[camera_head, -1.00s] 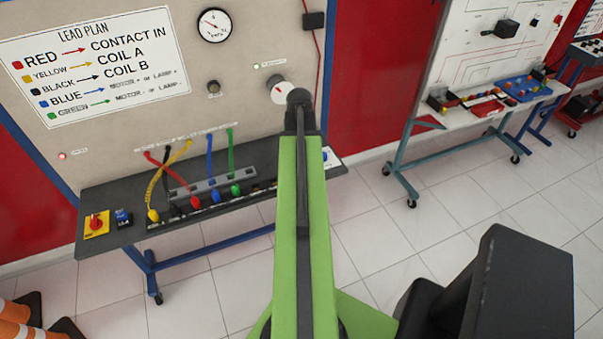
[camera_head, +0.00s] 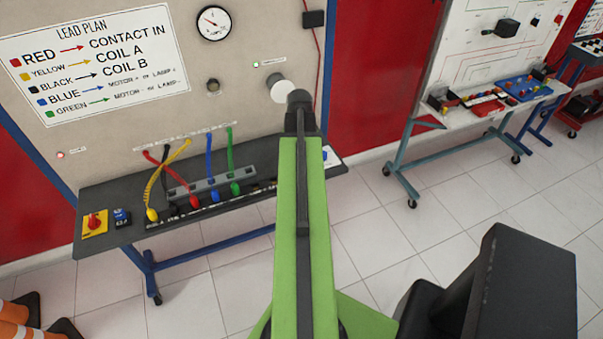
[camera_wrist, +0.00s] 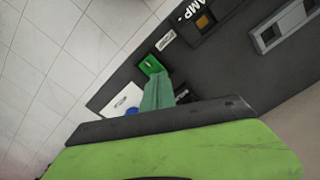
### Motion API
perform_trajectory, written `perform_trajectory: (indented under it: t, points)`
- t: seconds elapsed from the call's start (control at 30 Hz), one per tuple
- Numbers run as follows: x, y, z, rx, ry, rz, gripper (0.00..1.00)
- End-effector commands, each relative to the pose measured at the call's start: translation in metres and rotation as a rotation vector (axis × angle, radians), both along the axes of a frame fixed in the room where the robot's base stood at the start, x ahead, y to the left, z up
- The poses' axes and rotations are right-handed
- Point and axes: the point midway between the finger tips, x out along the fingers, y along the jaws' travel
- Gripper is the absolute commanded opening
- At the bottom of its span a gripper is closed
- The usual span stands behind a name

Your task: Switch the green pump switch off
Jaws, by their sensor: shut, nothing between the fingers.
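The green pump switch (camera_wrist: 151,66) shows in the wrist view as a small bright green block on the dark bench top, beside a small white label. My gripper (camera_wrist: 157,88) appears there as a shut teal-green tip, empty and pointing at the switch. The tip overlaps the lower edge of the switch in the picture; I cannot tell whether it touches. In the head view my green arm hides both the switch and the gripper.
A blue knob (camera_wrist: 131,111) on a white plate (camera_wrist: 118,102) lies just left of my gripper. The upright panel (camera_head: 120,120) rises behind.

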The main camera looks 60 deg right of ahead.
Motion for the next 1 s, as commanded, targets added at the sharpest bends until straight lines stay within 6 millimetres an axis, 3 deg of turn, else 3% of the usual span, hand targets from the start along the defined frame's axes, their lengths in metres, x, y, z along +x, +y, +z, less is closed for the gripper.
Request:
perform_trajectory:
  t: [0.57, 1.0]
  points:
    - [0.000, 0.000, -0.007, 0.000, 0.000, 0.000, 0.00]
    - [0.000, 0.000, 0.030, 0.000, 0.000, -0.001, 0.00]
